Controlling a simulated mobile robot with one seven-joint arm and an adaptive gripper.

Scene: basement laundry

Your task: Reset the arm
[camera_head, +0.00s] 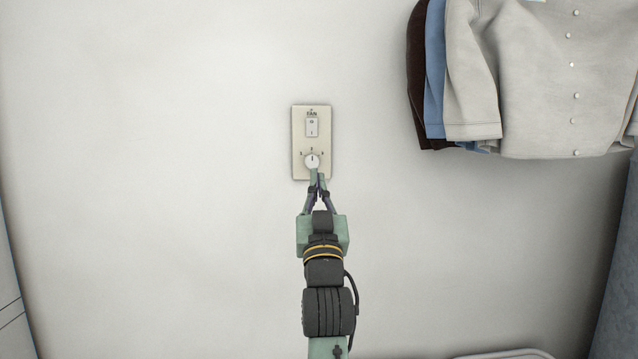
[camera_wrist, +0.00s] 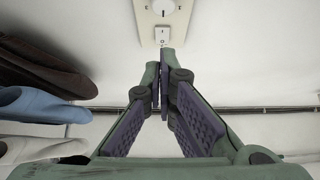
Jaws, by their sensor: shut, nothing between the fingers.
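My gripper (camera_head: 316,180) is shut and empty, pointing up at a beige wall plate (camera_head: 298,135) in the head view. The plate carries a small rocker switch (camera_head: 312,127) under a "FAN" label and a round white knob (camera_head: 312,160) below it. The fingertips appear just under the knob; whether they touch it cannot be told. In the wrist view the shut fingers (camera_wrist: 160,75) meet in front of the plate (camera_wrist: 150,28), with the knob (camera_wrist: 162,6) at the top edge and the switch (camera_wrist: 162,34) nearer the fingertips.
Shirts hang at the upper right, a light one (camera_head: 540,80) in front of blue (camera_head: 435,70) and dark brown ones. They show at the left in the wrist view (camera_wrist: 35,105). The white wall (camera_head: 150,150) left of the plate is bare.

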